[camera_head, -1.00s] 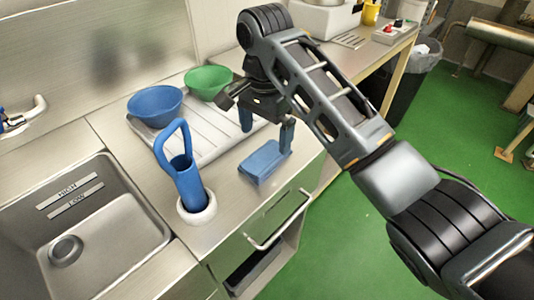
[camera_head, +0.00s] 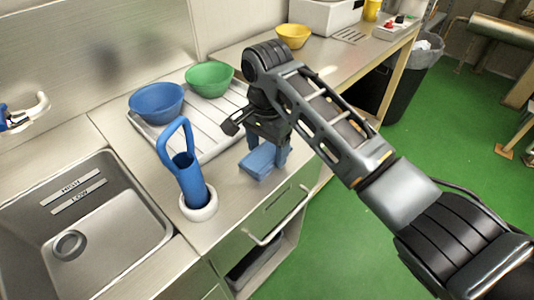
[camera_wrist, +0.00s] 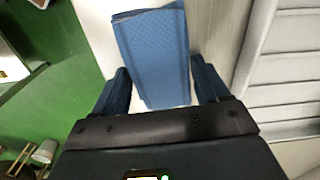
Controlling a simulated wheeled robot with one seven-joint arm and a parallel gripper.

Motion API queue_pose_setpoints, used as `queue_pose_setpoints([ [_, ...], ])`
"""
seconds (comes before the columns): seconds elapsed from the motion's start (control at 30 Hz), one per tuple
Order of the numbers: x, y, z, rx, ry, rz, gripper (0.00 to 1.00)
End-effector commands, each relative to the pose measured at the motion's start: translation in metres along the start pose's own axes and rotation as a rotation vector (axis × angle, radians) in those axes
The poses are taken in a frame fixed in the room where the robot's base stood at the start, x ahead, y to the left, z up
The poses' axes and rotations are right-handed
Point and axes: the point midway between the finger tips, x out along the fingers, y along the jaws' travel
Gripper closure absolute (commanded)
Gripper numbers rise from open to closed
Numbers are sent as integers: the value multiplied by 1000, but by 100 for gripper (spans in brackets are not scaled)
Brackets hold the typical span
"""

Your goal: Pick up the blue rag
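The blue rag (camera_head: 258,162) is a folded blue cloth lying on the steel counter, right of the blue scoop and near the counter's front edge. In the wrist view the rag (camera_wrist: 155,50) runs up between the fingers. My gripper (camera_head: 268,150) points down over the rag. Its two blue fingers (camera_wrist: 163,92) are apart, one on each side of the rag, with a visible gap at least on the left side. Whether the fingertips reach the counter cannot be told. The far part of the rag is partly hidden by the gripper in the head view.
A blue scoop (camera_head: 187,172) stands in a white ring holder (camera_head: 200,210) left of the rag. A blue bowl (camera_head: 157,103) and a green bowl (camera_head: 209,79) sit on the ribbed drainboard (camera_head: 228,118) behind. A sink (camera_head: 85,235) is at left. A drawer handle (camera_head: 282,222) juts out below.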

Motion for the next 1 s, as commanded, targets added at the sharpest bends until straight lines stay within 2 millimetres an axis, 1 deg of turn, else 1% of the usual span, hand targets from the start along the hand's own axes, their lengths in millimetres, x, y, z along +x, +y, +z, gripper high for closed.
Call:
queue_pose_setpoints([
  [0.03,0,0,0,0,0,0,31],
  [0.07,0,0,0,0,0,0,34],
  [0.33,0,0,0,0,0,0,59],
  [0.6,-1,0,0,0,0,-1,60],
  [0.73,-7,0,0,0,1,-1,60],
  [0.87,-18,-1,0,-1,1,-2,60],
  [1.0,-38,-1,0,-2,0,-4,60],
])
